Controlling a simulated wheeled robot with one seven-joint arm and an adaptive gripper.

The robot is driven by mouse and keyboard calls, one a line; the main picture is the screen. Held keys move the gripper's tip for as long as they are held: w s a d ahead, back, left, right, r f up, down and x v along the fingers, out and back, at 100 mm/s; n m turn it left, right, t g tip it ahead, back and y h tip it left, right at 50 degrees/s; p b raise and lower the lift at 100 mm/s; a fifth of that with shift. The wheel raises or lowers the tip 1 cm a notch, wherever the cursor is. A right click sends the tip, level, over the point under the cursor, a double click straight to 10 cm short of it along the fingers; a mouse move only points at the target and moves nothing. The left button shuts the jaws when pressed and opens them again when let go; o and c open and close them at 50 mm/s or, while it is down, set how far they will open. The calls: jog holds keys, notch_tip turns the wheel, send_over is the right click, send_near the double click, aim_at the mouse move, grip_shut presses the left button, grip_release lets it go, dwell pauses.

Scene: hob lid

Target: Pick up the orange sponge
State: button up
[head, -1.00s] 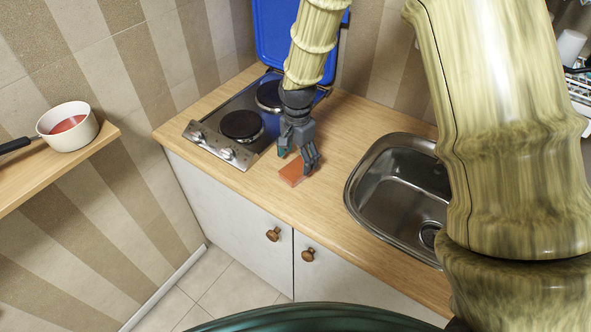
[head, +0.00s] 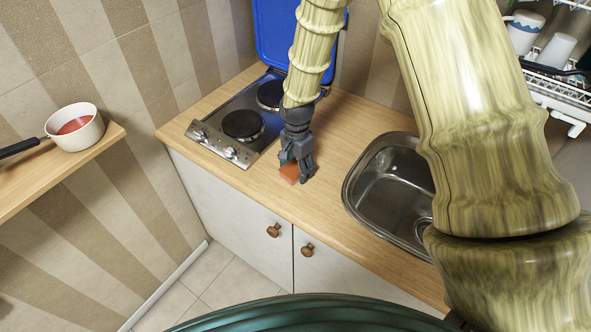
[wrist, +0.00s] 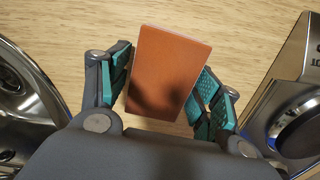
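The orange sponge (head: 290,172) lies on the wooden countertop between the hob and the sink. In the wrist view the sponge (wrist: 168,70) is a flat orange block between my two fingers, with a shadow across its lower part. My gripper (head: 297,176) points down over it, and in the wrist view my gripper (wrist: 163,98) has its teal-padded fingers open on either side. A gap shows on the left; the right finger is very close to the sponge, and I cannot tell whether it touches. In the head view the fingers partly hide the sponge.
The hob (head: 236,125) with its raised blue lid (head: 277,35) is left of my gripper. The sink (head: 385,185) is to the right. A pot (head: 76,127) stands on a wall shelf (head: 50,170) at far left. A dish rack (head: 560,95) is at upper right.

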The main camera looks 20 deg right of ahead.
aim_at(296, 166)
jog(key=shift+w, duration=0.1)
jog(key=c, duration=0.3)
jog(key=shift+r+b, duration=0.35)
jog(key=shift+r, duration=0.05)
notch_tip(296, 166, up, 2)
jog(key=shift+r+b, duration=0.25)
jog(key=shift+b, duration=0.5)
jog(key=s+a+b, duration=0.1)
jog(key=s+a, duration=0.1)
jog(key=s, duration=0.3)
jog(key=s+a+r+b, duration=0.1)
jog(key=s+a+b, duration=0.1)
jog(key=s, duration=0.2)
jog(key=s+a+b, duration=0.1)
jog(key=s+a, duration=0.1)
jog(key=s, duration=0.3)
jog(key=shift+s+a+r+b, duration=0.3)
jog(key=shift+a+r+b, duration=0.05)
jog(key=shift+r+b, duration=0.05)
jog(key=shift+o, duration=0.3)
